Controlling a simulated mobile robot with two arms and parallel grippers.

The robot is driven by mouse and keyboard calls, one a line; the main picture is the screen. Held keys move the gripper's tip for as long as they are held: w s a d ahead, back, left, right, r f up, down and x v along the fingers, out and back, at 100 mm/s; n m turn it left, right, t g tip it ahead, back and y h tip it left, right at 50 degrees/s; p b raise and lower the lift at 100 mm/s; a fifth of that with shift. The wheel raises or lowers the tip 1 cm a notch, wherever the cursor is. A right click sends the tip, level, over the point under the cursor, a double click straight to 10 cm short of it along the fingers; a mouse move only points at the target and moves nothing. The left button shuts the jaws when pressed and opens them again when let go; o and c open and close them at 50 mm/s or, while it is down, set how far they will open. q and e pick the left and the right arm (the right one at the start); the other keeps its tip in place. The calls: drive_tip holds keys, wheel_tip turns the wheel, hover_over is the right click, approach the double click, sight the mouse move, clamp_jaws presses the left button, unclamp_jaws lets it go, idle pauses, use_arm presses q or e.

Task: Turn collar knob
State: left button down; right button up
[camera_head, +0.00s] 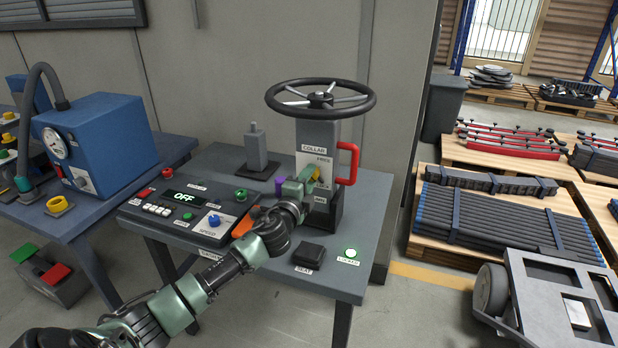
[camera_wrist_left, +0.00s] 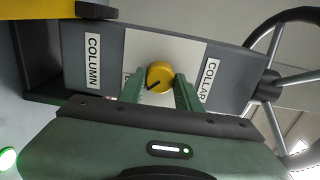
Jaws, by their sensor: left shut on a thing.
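The collar knob (camera_wrist_left: 160,77) is a round yellow knob with a dark pointer line. It sits on a white plate on the grey column (camera_head: 318,140), below the COLLAR label. In the wrist view the line slants toward the lower left. My left gripper (camera_head: 306,183) reaches in from the lower left. Its green fingers (camera_wrist_left: 161,90) are on both sides of the knob and shut on it. In the head view the knob is mostly hidden behind the gripper, with some yellow showing. The right gripper is in neither view.
A black handwheel (camera_head: 320,97) tops the column and a red handle (camera_head: 347,163) is on its right side. A control panel reading OFF (camera_head: 184,198) lies left of the column. A black SEAT block (camera_head: 308,255) and lit green button (camera_head: 350,253) are at the table's front.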

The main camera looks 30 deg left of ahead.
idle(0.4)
use_arm(q)
drive_tip(key=c, duration=1)
unclamp_jaws()
drive_tip(key=b+v, duration=0.1)
drive_tip(key=v, duration=0.6)
drive_tip(key=shift+s+d, duration=0.15)
drive_tip(key=shift+s, duration=0.25)
